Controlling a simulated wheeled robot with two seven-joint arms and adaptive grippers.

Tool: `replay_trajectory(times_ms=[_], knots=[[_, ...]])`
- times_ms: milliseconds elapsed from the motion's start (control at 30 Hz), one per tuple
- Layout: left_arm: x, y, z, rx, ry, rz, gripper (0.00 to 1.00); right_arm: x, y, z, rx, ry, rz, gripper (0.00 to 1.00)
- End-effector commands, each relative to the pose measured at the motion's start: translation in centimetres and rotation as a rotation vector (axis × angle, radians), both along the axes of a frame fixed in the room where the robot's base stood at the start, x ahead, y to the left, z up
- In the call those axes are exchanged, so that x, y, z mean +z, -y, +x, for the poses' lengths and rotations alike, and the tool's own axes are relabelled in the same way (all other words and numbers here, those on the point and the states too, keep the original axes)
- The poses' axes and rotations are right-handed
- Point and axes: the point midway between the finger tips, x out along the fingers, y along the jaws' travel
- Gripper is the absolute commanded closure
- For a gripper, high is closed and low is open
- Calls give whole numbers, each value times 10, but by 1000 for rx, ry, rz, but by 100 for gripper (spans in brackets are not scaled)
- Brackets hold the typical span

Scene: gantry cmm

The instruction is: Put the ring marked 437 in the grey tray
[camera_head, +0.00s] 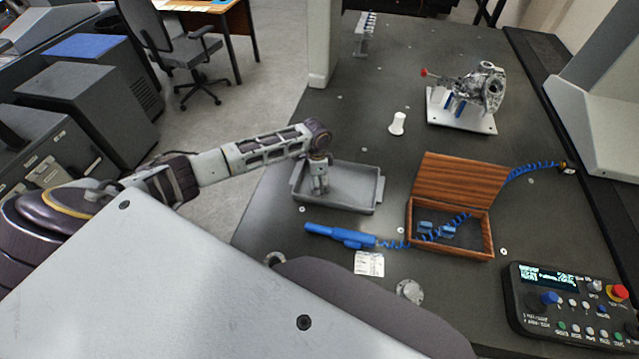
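The grey tray (335,203) sits on the dark table, left of the wooden box. My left gripper (319,190) points down over the tray's inside, near its left part. Its fingers look close together, but I cannot tell whether they are open or shut, or whether anything is between them. A metal ring (275,258) lies near the table's left edge, partly hidden by my body. A round metal piece (410,291) lies further right. No marking 437 is readable on either. My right gripper is not in view.
A blue probe tool (340,235) with a coiled cable lies in front of the tray, by a paper label (369,264). An open wooden box (450,244) stands right of it. A control panel (570,308) is at front right; a metal casting (481,90) stands at the back.

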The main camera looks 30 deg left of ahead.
Motion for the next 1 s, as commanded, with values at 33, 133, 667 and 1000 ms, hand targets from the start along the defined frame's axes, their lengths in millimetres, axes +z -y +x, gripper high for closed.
replay_trajectory(times_ms=[33,133,667,1000], knots=[[8,-1,0,-1,2,0,29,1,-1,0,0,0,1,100],[23,-1,0,0,3,0,29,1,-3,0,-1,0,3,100],[91,-3,-1,0,1,-1,29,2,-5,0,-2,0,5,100],[98,-4,-1,0,1,-1,29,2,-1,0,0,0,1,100]])
